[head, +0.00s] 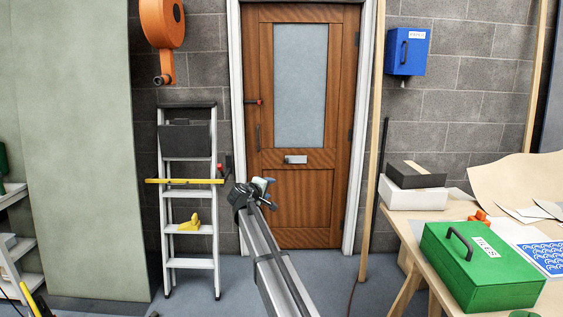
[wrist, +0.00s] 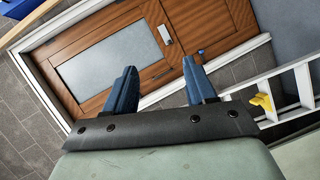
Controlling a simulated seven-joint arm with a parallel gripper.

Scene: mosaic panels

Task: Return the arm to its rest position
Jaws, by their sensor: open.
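My gripper (wrist: 165,80) shows in the wrist view. Its two blue fingers stand well apart on a dark plate with rivets, with nothing held between them. The space between the fingertips frames the wooden door (wrist: 180,65), which lies beyond them and is not touched. The picture there is strongly tilted. In the head view, no blue fingers show. A silver beam (head: 274,262) rises from the bottom edge to a dark clamp-like end with a pale teal piece, in front of the door; I cannot tell whether it is part of my arm.
A stepladder (head: 188,195) with a yellow level (head: 184,181) across it stands left of the door. At right, a workbench (head: 409,234) holds a green toolbox (head: 478,270), boxes and paper. A blue box (head: 407,50) hangs on the wall. Some floor is bare before the door.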

